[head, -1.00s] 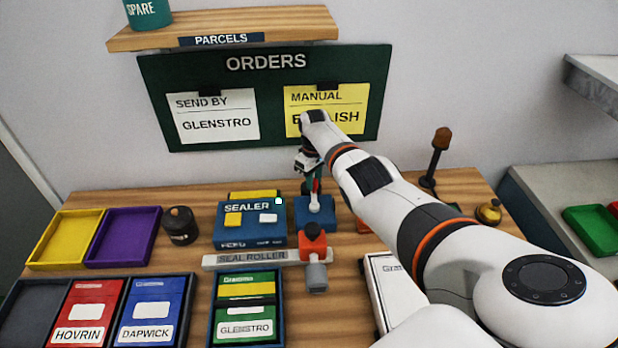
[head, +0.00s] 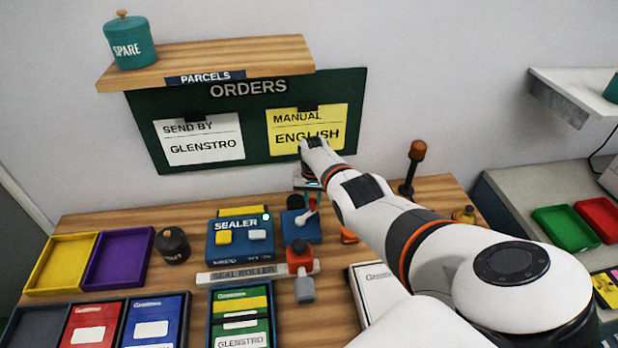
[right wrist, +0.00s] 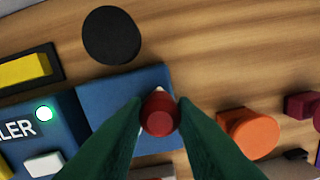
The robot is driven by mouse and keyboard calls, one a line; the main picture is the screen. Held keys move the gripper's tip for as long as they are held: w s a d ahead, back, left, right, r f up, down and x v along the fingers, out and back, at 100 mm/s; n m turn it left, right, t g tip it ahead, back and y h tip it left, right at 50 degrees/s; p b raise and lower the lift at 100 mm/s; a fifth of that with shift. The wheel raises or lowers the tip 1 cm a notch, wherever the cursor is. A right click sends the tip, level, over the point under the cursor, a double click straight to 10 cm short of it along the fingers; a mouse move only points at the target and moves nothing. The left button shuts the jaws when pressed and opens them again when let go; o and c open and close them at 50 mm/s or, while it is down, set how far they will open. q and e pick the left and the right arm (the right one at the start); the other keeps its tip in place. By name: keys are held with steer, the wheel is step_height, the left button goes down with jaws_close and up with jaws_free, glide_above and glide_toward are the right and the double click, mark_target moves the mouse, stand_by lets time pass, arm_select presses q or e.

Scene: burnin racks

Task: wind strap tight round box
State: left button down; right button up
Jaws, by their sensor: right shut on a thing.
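My right gripper (head: 308,188) reaches over the back of the table. In the right wrist view its green fingers (right wrist: 160,125) are shut on a round red knob (right wrist: 160,113), which sits above a blue block (right wrist: 105,93). In the head view this small blue block (head: 291,228) stands just right of the blue sealer (head: 225,253), with a red and white lever partly hidden by the gripper. A white carton (head: 362,300) lies in front, partly covered by my arm. A green Glenstro packet (head: 228,326) lies in a dark tray. I cannot make out a strap. My left gripper is out of view.
The grey seal roller bar (head: 235,274), with its red-topped grey roller (head: 304,290), lies in front of the sealer. Yellow (head: 62,264) and purple (head: 120,257) trays and a dark jar (head: 172,245) stand left. A dark post with a brown knob (head: 417,150) stands back right.

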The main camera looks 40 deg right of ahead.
steer(key=m+p, duration=0.1)
steer(key=s+m+p, duration=0.1)
steer(key=m, duration=0.1)
steer(key=shift+s+r, duration=0.15)
steer(key=shift+s, duration=0.1)
steer(key=shift+s+a+m+p, duration=0.15)
steer(key=shift+s+m+p, duration=0.15)
steer(key=shift+m+p, duration=0.4)
steer(key=shift+m, duration=0.3)
steer(key=o, duration=1)
steer(key=shift+r, duration=0.25)
step_height(320, 180, up, 11)
steer(key=shift+s+r, duration=0.1)
steer(key=shift+r, duration=0.05)
